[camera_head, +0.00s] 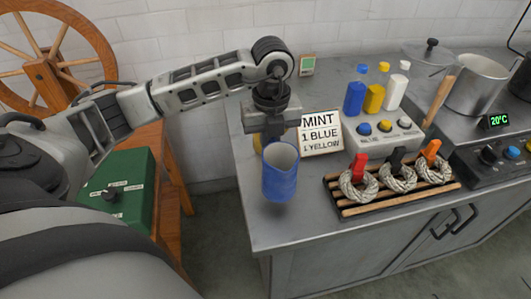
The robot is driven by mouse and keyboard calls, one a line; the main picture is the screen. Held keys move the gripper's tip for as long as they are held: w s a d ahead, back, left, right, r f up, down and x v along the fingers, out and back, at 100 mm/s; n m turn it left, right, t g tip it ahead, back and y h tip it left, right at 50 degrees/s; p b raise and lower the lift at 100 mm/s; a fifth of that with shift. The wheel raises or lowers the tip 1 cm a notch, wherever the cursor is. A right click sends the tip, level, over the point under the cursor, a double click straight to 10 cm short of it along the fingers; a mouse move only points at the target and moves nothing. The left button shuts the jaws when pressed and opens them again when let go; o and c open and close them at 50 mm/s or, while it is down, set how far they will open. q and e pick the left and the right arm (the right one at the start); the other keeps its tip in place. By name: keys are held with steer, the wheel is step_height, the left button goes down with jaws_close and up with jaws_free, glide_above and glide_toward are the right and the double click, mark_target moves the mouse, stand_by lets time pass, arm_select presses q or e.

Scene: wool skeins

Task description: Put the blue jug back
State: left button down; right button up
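The blue jug (280,181) is upright near the left end of the grey worktop (275,232), its open top and pale inside facing me. My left gripper (270,138) is directly above and behind the jug's rim, pointing down, and appears shut on the jug's far side. The fingertips and the jug's handle are hidden. A dark patch shows under the jug; I cannot tell whether its base touches the worktop. A yellowish thing (258,144) is mostly hidden behind the gripper. My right gripper is not in view.
A card reading "MINT 1 BLUE 1 YELLOW" (321,133) stands behind the jug. To the right are a slatted rack (350,211) with wool skeins, a button box (362,145), several bottles (355,97) and a pot (476,88). A green box (128,180) is at left.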

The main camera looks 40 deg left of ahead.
arm_select(q)
steer(key=f, duration=0.1)
steer(key=a+f, duration=0.1)
steer(key=f, duration=0.1)
steer(key=shift+s+f, duration=0.15)
steer(key=shift+f, duration=0.5)
steer(key=shift+f, duration=0.1)
steer(key=c, duration=1.5)
jaws_free()
